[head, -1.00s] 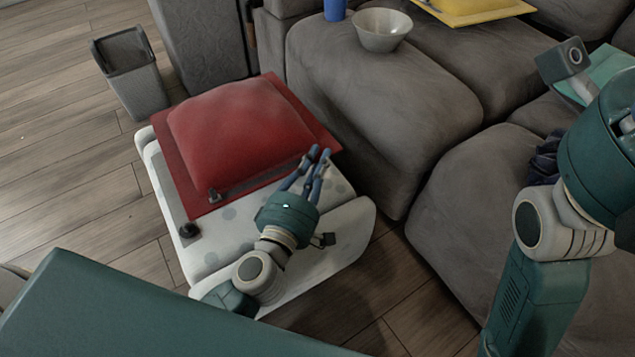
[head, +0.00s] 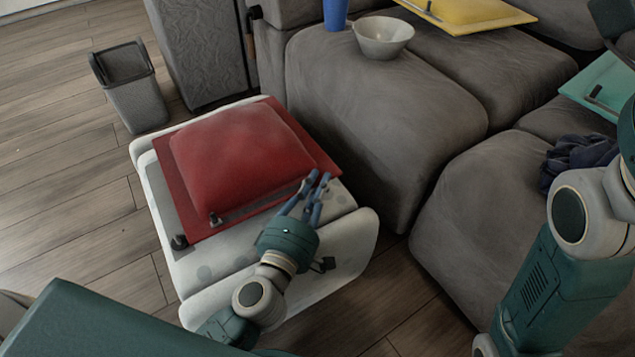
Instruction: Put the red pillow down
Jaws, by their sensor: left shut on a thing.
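The red pillow (head: 240,152) lies flat-looking over the top of a white dotted seat-like block (head: 335,232). Its puffed middle is raised and it has a flat red border, with a dark bar along the near edge. My left gripper (head: 312,192) is at the pillow's near right edge. Its blue fingers are close together and shut on that edge. The pillow hides most of the block's top. I cannot tell whether its whole underside touches the block. My right arm stands at the right edge; its gripper is out of view.
A grey bin (head: 137,98) stands on the wooden floor at the left. A grey sofa (head: 385,110) fills the back and right, holding a white bowl (head: 383,38), blue cup (head: 335,14), yellow pillow (head: 470,14), teal pillow (head: 605,85) and dark cloth (head: 575,155).

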